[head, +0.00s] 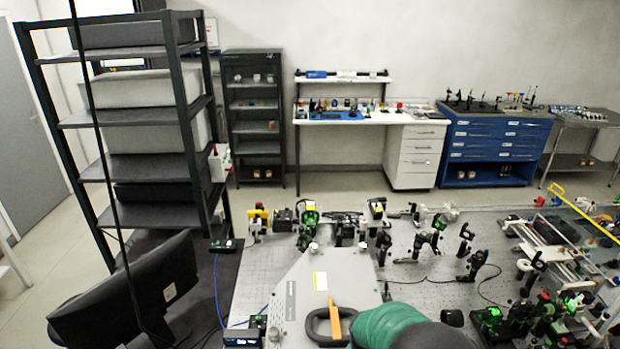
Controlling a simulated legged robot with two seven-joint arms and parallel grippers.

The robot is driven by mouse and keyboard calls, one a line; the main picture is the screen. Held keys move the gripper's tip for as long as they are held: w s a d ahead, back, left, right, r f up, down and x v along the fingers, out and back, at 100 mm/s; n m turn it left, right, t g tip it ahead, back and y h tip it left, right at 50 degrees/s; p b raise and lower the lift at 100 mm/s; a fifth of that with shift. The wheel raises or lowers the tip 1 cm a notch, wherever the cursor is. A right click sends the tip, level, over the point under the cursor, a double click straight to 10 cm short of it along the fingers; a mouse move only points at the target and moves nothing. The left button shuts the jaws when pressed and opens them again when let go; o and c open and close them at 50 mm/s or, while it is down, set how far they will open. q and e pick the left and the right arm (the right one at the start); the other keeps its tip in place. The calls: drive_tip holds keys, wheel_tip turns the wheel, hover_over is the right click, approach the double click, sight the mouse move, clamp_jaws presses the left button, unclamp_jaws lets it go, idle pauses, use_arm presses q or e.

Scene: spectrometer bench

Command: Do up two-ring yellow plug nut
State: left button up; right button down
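I cannot make out a plug nut with two yellow rings anywhere in the head view. Neither gripper shows in this view.
The perforated bench (428,295) carries several dark optic mounts (465,238) and a crowded assembly (540,310) at right. A monitor (130,290) and shelf rack (133,120) stand left.

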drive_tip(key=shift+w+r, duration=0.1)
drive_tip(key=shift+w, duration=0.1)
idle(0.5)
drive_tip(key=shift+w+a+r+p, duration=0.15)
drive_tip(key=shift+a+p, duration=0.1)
drive_tip(key=shift+p, duration=0.35)
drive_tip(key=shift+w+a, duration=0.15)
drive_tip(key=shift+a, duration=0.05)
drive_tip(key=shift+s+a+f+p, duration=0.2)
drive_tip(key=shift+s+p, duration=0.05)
drive_tip(key=shift+p, duration=0.05)
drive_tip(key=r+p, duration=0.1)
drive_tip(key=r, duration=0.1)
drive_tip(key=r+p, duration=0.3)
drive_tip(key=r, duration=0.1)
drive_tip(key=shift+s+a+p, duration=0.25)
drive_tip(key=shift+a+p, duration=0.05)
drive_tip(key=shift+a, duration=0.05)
